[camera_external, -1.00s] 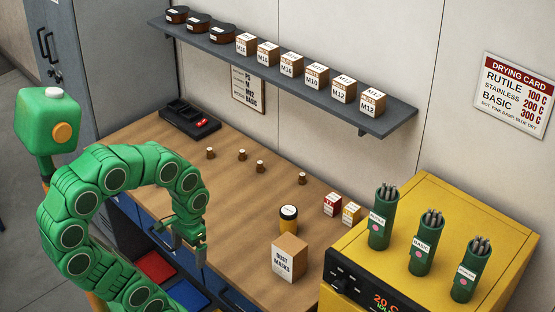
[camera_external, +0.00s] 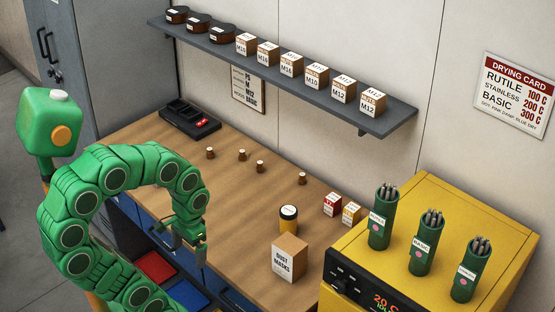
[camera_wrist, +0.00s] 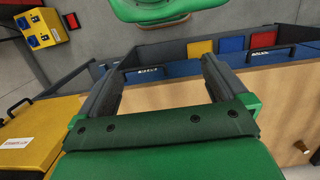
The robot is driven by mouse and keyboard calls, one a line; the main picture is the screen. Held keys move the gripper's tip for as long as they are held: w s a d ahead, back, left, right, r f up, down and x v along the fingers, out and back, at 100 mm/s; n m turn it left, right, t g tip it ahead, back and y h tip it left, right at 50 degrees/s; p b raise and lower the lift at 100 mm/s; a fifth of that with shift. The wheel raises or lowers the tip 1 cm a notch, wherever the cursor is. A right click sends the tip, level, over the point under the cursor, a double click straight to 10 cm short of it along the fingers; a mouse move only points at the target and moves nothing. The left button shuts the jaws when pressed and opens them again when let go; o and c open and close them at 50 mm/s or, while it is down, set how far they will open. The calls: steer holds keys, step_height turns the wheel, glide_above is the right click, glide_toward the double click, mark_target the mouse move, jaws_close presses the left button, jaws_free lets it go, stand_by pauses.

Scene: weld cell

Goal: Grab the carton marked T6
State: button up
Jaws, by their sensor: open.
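No label that I can clearly read as T6 shows in either view. A small red-and-white carton (camera_external: 332,204) and a small yellow-and-white carton (camera_external: 351,214) stand side by side on the bench by the yellow oven; their print is too small to read. Several white-and-brown cartons (camera_external: 291,65) stand on the wall shelf, with labels that seem to begin with M. My gripper (camera_external: 188,246) is open and empty at the bench's front edge, well left of the small cartons. In the wrist view, its fingers (camera_wrist: 162,68) are apart with nothing between them.
The yellow oven (camera_external: 430,258) carries several green rod canisters (camera_external: 421,244). A black tray (camera_external: 188,121) is at the back left. The middle bench is mostly clear, with small brown pegs.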

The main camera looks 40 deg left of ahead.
steer(key=c, duration=0.4)
steer(key=shift+o, duration=0.2)
step_height(320, 180, up, 5)
steer(key=t, duration=1.5)
glide_above(351, 208)
steer(key=s, duration=0.3)
steer(key=f, duration=1.6)
steer(key=shift+w+d+f, duration=0.1)
steer(key=shift+w+f, duration=0.2)
steer(key=shift+w, duration=0.05)
steer(key=shift+x, duration=2.5)
